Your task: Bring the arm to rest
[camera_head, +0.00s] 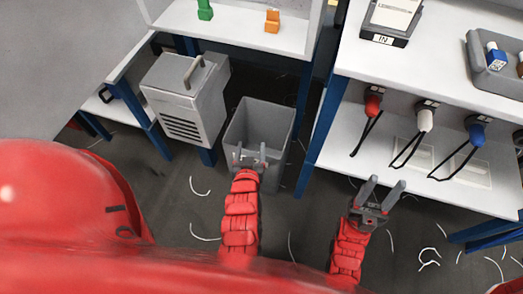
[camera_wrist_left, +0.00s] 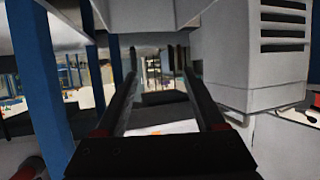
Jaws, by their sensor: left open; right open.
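My left gripper (camera_head: 249,160) is open and empty in the head view, at the near rim of the grey bin; I cannot tell whether it touches the bin. Its two fingers also show in the left wrist view (camera_wrist_left: 158,85), apart with nothing between them. My right gripper (camera_head: 383,187) is open and empty in the head view, over the floor in front of the right-hand shelf. Both red arms reach forward from my body.
A grey bin (camera_head: 245,130) stands on the floor beside a grey vented box (camera_head: 185,95). The right white shelf (camera_head: 330,160) has red, white and blue handled items with black cords (camera_head: 373,103). White thread scraps (camera_head: 205,236) lie on the dark floor. Blue posts (camera_head: 320,140) flank the gap.

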